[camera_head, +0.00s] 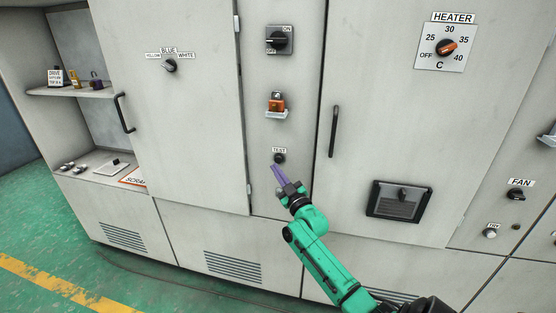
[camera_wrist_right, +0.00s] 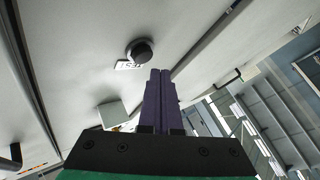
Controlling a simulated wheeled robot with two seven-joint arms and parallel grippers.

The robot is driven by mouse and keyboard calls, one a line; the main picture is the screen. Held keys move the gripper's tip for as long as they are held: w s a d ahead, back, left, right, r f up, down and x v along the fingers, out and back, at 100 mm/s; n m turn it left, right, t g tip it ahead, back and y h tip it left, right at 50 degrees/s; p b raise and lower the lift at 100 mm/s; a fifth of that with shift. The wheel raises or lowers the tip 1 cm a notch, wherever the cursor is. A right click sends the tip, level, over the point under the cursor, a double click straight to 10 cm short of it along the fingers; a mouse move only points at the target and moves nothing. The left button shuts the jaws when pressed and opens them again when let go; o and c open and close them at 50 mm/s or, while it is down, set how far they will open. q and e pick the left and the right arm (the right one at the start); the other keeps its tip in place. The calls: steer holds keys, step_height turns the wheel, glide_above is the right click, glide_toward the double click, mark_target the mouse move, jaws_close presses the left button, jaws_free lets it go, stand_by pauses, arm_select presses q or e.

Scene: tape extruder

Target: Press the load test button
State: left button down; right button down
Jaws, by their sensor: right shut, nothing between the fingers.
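The load test button is a small round black button (camera_head: 279,158) under a white TEST label (camera_head: 279,150) on the narrow middle cabinet panel. It also shows in the right wrist view (camera_wrist_right: 139,51), just ahead of and left of the fingertips. My right gripper (camera_head: 274,168) has purple fingers, shut together with nothing between them. In the head view its tips are just below the button. In the right wrist view the fingertips (camera_wrist_right: 160,72) appear apart from the button, though the exact gap is hard to tell. My left gripper is not in view.
Above the button are an orange switch (camera_head: 277,104) and an ON/OFF rotary switch (camera_head: 279,40). A door handle (camera_head: 333,131) sticks out to the right, and another handle (camera_head: 124,113) is at left. Heater dial (camera_head: 447,47) and fan knob (camera_head: 516,194) are further right. Green floor lies open at lower left.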

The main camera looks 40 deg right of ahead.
steer(key=s+a+p, duration=0.2)
steer(key=a+p, duration=0.1)
steer(key=shift+s+a+r, duration=0.15)
steer(key=shift+s+a, duration=0.15)
stand_by(0.6)
